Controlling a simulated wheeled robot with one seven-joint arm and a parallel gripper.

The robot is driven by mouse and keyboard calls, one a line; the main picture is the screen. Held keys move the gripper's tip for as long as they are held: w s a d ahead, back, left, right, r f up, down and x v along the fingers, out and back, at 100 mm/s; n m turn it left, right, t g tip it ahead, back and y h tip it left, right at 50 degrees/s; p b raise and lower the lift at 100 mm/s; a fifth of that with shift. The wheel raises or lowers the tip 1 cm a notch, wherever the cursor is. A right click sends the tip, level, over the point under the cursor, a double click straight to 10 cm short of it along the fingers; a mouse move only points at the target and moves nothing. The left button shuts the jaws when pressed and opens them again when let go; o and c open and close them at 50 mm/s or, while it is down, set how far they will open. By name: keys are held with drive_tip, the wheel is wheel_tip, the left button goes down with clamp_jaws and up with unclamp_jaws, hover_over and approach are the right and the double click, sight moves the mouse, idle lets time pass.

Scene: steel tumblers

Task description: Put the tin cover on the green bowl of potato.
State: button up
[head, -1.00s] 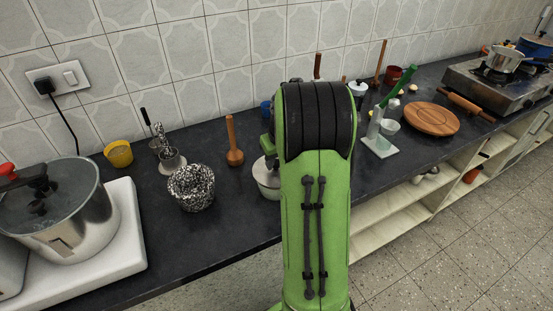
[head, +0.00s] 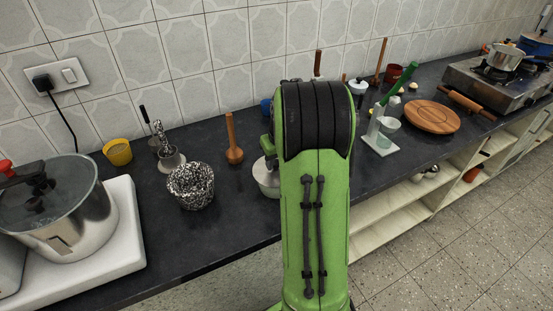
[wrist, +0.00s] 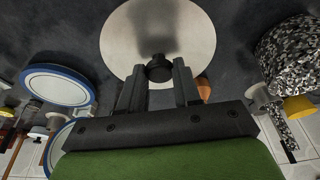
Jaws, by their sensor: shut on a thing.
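The tin cover (wrist: 180,25) is a round silvery disc with a black knob (wrist: 159,68), seen in the wrist view. My gripper (wrist: 159,72) has its two dark fingers at either side of the knob and is shut on it. In the head view my green arm hides the gripper. A silvery round thing (head: 267,178) shows at the arm's left edge, partly hidden; I cannot tell whether it is the cover or a pot under it. I cannot make out the green bowl of potato; it may be hidden behind my arm or under the cover.
A speckled black-and-white pot (head: 191,186), a wooden masher (head: 233,145) and a yellow cup (head: 118,151) stand left of my arm on the dark counter (head: 225,215). A large steel pot (head: 60,215) is farther left. A glass stand (head: 381,142) and wooden board (head: 432,117) are at right.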

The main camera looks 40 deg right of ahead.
drive_tip(key=shift+f, duration=0.2)
drive_tip(key=o, duration=1.1)
drive_tip(key=p+v, duration=0.4)
drive_tip(key=v, duration=1.2)
drive_tip(key=shift+a, duration=0.1)
